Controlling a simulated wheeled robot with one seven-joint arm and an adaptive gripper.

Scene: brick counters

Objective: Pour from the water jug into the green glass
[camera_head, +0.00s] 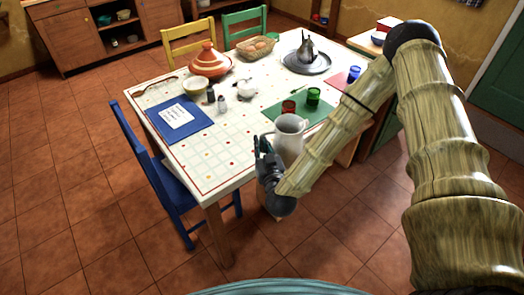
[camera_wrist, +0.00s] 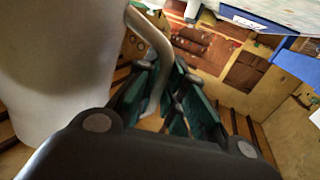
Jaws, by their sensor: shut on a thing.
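The water jug (camera_head: 290,132) is pale grey-white and looks upright at the table's near right edge. My arm hides its base, so I cannot tell whether it touches the table. My gripper (camera_head: 262,150) is at the jug's left side. In the wrist view my gripper (camera_wrist: 165,98) is shut on the jug's handle (camera_wrist: 151,38), with the jug's body (camera_wrist: 55,65) filling the left. The green glass (camera_head: 313,96) stands upright on a green mat (camera_head: 277,115), just behind and right of the jug. It does not show in the wrist view.
A dark red glass (camera_head: 288,107) stands close left of the green glass. A blue glass (camera_head: 354,72) is farther right. A tagine (camera_head: 209,62), bowl (camera_head: 196,86), shakers, bread basket and grey tray (camera_head: 290,66) stand farther back. A blue chair (camera_head: 150,165) is left; the table's near left is clear.

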